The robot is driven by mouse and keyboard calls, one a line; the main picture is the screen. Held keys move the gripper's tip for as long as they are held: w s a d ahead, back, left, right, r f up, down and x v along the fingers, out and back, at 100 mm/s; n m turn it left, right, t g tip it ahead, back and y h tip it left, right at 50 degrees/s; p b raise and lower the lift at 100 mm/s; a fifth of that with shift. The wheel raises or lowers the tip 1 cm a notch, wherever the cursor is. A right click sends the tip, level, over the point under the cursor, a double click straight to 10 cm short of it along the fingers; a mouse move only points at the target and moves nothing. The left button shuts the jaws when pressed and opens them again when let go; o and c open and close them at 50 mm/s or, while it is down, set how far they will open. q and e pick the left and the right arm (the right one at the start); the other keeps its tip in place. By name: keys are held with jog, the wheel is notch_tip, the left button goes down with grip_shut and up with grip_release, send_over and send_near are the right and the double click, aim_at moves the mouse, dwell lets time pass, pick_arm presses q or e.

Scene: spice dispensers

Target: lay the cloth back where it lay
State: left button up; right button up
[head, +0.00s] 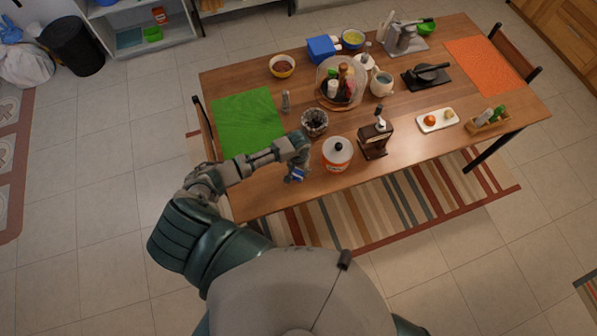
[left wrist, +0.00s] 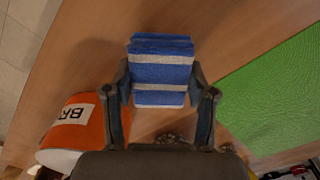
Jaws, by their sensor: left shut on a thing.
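The cloth is blue with pale stripes and looks folded into a small block; it shows in the head view (head: 297,174) and in the left wrist view (left wrist: 162,72). My left gripper (head: 295,179) is shut on the cloth, with one finger on each side of it in the left wrist view (left wrist: 162,85). It is over the table's near left part, left of the jar with an orange label (head: 337,155). I cannot tell whether the cloth touches the table. My right gripper is out of view.
A green mat (head: 240,118) lies at the table's left end. A dark basket (head: 314,123) stands just behind my gripper. A coffee grinder (head: 374,139) and a white tray (head: 429,125) stand further right. Bare wood (head: 255,200) lies along the near left edge.

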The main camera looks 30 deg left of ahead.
aim_at(299, 170)
pick_arm(q)
notch_tip(299, 170, down, 2)
jog(key=shift+d+f, duration=0.1)
jog(key=shift+d, duration=0.05)
jog(key=shift+s, duration=0.1)
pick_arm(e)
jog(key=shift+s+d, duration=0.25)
pick_arm(q)
jog(key=o, duration=1.1)
jog(key=shift+f, duration=0.1)
jog(key=shift+c, duration=0.2)
jog(key=shift+o, duration=0.2)
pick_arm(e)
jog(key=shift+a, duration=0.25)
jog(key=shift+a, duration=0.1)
pick_arm(q)
notch_tip(299, 170, up, 12)
jog(key=shift+r+p, duration=0.1)
jog(key=shift+p, duration=0.3)
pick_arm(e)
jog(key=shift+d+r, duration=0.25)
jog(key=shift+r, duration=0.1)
